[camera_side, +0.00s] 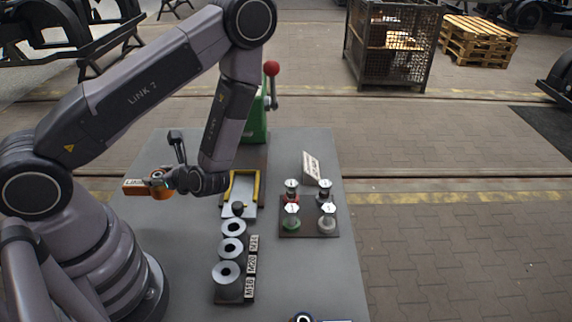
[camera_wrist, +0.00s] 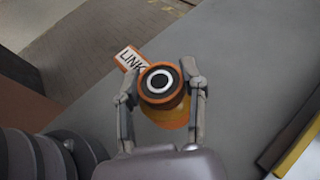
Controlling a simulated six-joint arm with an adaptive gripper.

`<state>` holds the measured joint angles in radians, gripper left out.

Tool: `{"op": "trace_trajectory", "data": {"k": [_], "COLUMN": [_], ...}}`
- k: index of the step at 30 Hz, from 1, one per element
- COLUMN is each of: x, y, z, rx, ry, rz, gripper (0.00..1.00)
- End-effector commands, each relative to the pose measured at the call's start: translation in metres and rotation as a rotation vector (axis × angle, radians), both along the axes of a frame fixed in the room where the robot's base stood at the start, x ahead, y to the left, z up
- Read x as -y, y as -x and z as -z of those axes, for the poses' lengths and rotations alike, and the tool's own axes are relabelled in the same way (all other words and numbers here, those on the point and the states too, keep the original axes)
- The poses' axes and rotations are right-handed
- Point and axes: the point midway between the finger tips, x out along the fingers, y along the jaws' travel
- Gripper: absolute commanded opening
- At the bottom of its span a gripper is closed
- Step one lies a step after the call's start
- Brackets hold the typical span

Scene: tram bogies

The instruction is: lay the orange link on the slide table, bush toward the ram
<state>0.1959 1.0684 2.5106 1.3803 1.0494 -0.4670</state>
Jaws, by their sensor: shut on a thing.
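The orange link (camera_side: 133,186) is in my gripper, over the left part of the grey bench, left of the slide table. In the wrist view its round bush (camera_wrist: 160,83) with a dark bore sits between the fingers, and its white LINK label (camera_wrist: 131,60) points up and left. My gripper (camera_wrist: 160,74) is shut on the bush end; in the side view the gripper (camera_side: 166,180) holds the link roughly level, above the bench. The slide table (camera_side: 238,208) is a pale plate with yellow rails, empty of the link. The green press (camera_side: 256,125) stands behind it; its ram is hidden by my arm.
Several grey rings (camera_side: 229,270) stand in a row in front of the slide table, beside size labels. A dark tray (camera_side: 310,231) with several hex-topped pieces and a small sign (camera_side: 311,168) are to the right. The red-knobbed lever (camera_side: 271,70) rises at the back.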

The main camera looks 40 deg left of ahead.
Motion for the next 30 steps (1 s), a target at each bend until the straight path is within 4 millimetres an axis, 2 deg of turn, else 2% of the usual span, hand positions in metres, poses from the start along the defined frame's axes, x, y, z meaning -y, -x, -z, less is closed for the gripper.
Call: {"op": "trace_trajectory", "data": {"k": [5,8,14,20,27,30], "x": [0.001,0.007,0.035,0.093,0.182,0.218], "y": [-0.003,-0.005,-0.009,-0.008,0.001,-0.001], "z": [-0.014,-0.020,-0.026,-0.027,-0.025,-0.024], "rx": [0.008,0.009,0.006,0.000,-0.004,-0.004], "ry": [-0.001,0.002,0.005,0.005,0.000,-0.001], "rz": [-0.117,-0.254,-0.623,-1.051,-1.569,-1.778], "gripper": [0.01,0.01,0.01,0.01,0.01,0.01]}}
